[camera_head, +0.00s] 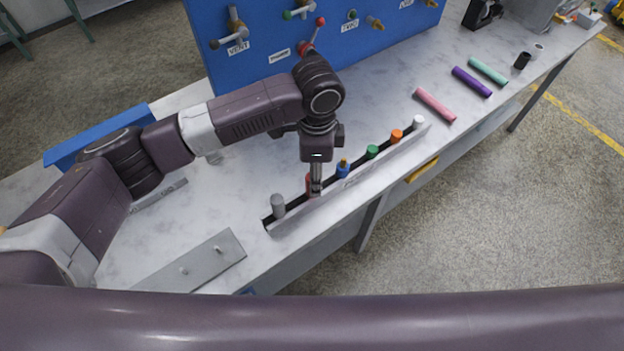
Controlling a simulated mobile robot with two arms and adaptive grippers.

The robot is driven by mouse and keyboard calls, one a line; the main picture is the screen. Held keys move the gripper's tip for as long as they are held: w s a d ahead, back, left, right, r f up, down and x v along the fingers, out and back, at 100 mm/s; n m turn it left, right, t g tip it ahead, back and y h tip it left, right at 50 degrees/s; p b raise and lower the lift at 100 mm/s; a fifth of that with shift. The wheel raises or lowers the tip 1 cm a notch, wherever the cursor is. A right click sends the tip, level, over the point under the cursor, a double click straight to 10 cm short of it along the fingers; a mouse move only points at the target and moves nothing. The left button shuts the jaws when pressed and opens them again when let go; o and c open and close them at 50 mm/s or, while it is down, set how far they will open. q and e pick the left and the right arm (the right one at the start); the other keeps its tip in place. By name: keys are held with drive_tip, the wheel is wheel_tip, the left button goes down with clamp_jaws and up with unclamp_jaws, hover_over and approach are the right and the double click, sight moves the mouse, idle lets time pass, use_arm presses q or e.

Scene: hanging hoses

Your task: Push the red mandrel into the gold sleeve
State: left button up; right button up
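The red mandrel (308,184) stands in the pale rack (388,160) near the table's front edge, between a grey peg (278,205) and a blue one (343,170). Only a strip of red shows behind my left gripper (316,188), which points straight down at that slot. Its fingers look close together, but whether they grip the mandrel is hidden. I cannot tell which thing is the gold sleeve. A small gold piece shows on top of the blue peg, and gold-coloured fittings (376,23) sit on the blue panel. My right gripper is out of view.
Green (372,152), orange (397,136) and white (418,122) pegs fill the rack's right part. Pink (435,104), purple (472,81) and mint (487,71) tubes lie to the right. The blue panel (270,60) stands behind my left arm. A grey plate (205,262) lies front left.

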use_arm(q)
drive_tip(key=f+p, duration=0.1)
drive_tip(key=a+f, duration=0.1)
drive_tip(key=f, duration=0.1)
drive_tip(key=shift+w+f+p, duration=0.15)
drive_tip(key=shift+f+p, duration=0.15)
drive_tip(key=shift+p, duration=0.05)
drive_tip(key=shift+f, duration=0.8)
drive_tip(key=shift+w+d, duration=0.1)
clamp_jaws()
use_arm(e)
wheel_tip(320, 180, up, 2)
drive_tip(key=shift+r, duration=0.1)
